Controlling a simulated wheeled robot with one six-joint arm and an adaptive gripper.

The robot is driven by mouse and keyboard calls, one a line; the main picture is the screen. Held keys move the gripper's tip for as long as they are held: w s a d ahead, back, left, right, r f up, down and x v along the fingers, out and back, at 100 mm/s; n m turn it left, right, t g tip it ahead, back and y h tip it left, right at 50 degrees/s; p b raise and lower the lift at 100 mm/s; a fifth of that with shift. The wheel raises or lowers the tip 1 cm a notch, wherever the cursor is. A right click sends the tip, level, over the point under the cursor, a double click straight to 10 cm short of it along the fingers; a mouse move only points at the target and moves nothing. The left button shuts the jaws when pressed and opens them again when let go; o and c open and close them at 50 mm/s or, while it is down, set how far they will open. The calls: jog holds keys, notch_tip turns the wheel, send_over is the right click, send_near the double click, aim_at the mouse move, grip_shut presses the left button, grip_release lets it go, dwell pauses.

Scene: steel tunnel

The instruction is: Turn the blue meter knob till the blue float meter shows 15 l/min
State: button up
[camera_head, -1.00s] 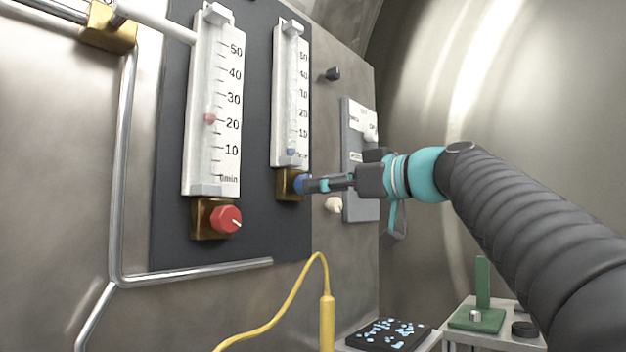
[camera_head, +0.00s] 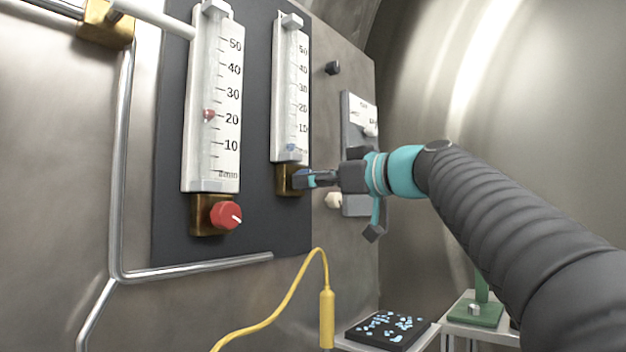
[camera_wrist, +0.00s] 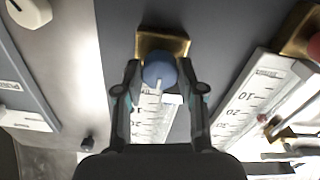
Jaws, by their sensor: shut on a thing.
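The blue meter knob (camera_wrist: 159,72) sits on a brass block (camera_wrist: 163,43) at the foot of the blue float meter (camera_head: 290,90). My gripper (camera_head: 303,179) is shut on the knob from the front, with one finger on each side of it in the wrist view (camera_wrist: 159,80). The knob's white mark points toward the meter scale in the wrist view. In the head view my fingers mostly hide the knob. The blue float (camera_head: 291,148) stands low in the tube, below the 10 mark.
A red-float meter (camera_head: 212,100) with a red knob (camera_head: 226,215) is to the left. A pale knob (camera_head: 333,200) and a grey switch panel (camera_head: 356,150) are close on the right. A yellow cable (camera_head: 300,275) hangs below.

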jog(key=shift+m, duration=3.6)
jog(key=o, duration=1.1)
jog(key=shift+w, duration=0.1)
jog(key=shift+o, duration=0.2)
jog(key=v, duration=1.2)
